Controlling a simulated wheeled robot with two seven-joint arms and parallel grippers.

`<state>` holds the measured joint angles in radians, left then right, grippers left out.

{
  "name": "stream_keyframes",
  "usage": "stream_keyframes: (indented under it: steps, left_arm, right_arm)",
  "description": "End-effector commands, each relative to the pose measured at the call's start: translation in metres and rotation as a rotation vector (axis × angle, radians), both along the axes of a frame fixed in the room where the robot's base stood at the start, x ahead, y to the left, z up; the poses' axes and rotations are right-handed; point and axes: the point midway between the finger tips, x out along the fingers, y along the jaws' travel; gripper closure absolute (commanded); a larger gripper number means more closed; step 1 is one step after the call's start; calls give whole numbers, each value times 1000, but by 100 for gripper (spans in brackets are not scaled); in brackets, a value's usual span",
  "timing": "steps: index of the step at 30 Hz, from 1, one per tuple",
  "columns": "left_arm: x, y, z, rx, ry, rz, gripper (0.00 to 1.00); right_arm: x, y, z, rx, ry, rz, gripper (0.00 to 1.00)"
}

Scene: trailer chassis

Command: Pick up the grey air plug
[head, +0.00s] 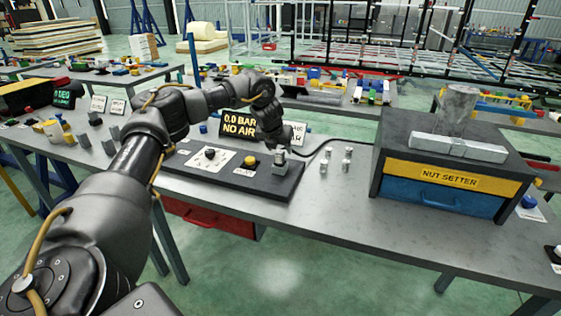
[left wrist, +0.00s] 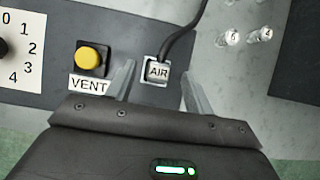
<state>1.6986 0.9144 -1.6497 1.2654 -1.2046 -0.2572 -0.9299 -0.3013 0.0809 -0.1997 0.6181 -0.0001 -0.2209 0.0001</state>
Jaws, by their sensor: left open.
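The grey air plug (left wrist: 158,70) carries an "AIR" label and sits at the right end of the dark panel, with a black hose leading up from it in the left wrist view. In the head view the plug (head: 280,168) shows just below my left gripper (head: 278,150). In the left wrist view my left gripper (left wrist: 156,88) is open, with one finger to the left of the plug and one to the right. The fingers look apart from the plug; the exact height above it is hard to tell. My right gripper is not in view.
A yellow VENT button (left wrist: 90,58) is left of the plug, and a dial (head: 209,153) is further left. A display (head: 239,126) reads "0.0 BAR NO AIR". Several small metal fittings (head: 347,158) stand to the right, before the nut setter box (head: 437,180).

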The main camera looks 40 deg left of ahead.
Motion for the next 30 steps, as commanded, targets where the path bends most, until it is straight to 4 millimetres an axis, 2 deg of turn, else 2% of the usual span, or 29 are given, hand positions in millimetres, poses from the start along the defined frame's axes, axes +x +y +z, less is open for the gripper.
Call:
stream_keyframes:
  steps: [5, 9, 14, 23, 30]
  left_arm:
    - [2, 2, -6, 1, 3, 1, 47]
    - [10, 4, -24, 0, 5, 0, 47]
    - [19, 8, -42, 0, 3, 2, 47]
    - [21, 9, -46, 0, 0, 1, 47]
    - [21, 9, -46, 0, 0, 1, 79]
  right_arm:
    - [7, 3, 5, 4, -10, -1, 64]
    - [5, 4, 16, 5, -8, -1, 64]
    - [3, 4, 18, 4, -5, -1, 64]
    - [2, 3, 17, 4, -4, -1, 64]
    - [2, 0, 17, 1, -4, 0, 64]
